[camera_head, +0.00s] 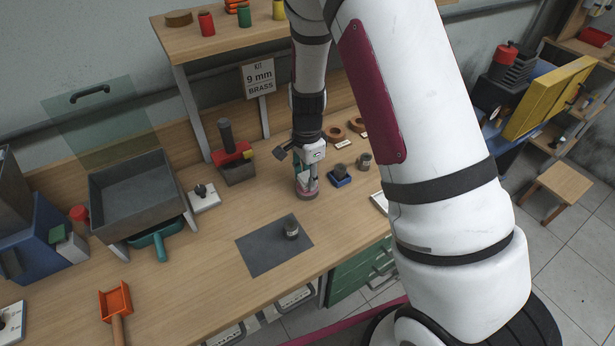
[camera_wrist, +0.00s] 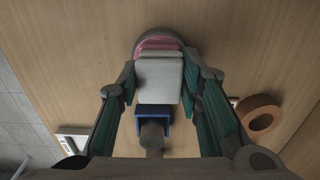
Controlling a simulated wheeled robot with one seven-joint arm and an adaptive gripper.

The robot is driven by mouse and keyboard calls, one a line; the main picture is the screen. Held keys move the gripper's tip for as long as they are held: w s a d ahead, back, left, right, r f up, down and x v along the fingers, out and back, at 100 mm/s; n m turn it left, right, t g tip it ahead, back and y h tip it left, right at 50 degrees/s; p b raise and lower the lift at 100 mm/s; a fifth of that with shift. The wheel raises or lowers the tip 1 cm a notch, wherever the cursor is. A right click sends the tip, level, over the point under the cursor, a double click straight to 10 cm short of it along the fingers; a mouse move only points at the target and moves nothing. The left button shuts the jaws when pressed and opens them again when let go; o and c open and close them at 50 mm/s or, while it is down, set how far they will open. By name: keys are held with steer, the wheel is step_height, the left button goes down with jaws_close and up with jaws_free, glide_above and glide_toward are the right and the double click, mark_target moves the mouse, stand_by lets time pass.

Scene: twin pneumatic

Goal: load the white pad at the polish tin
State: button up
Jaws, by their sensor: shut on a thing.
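My gripper (camera_head: 308,176) is over the back middle of the bench, pointing down. In the wrist view its green-sided fingers (camera_wrist: 160,88) are shut on the white pad (camera_wrist: 160,76), a pale block with a squared front. The round polish tin (camera_head: 307,191), with pink polish in it, stands right under the gripper. In the wrist view the tin (camera_wrist: 158,43) shows just beyond the pad, which overlaps and partly hides it. I cannot tell whether the pad touches the polish.
A blue holder (camera_head: 340,178) with a dark piece stands right of the tin, a small metal cylinder (camera_head: 364,161) behind it. Brown rings (camera_head: 334,133) lie farther back. A grey mat (camera_head: 268,252) with a metal part (camera_head: 291,229) lies in front.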

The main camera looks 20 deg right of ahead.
steer(key=shift+r+p, duration=1)
steer(key=shift+r, duration=2.15)
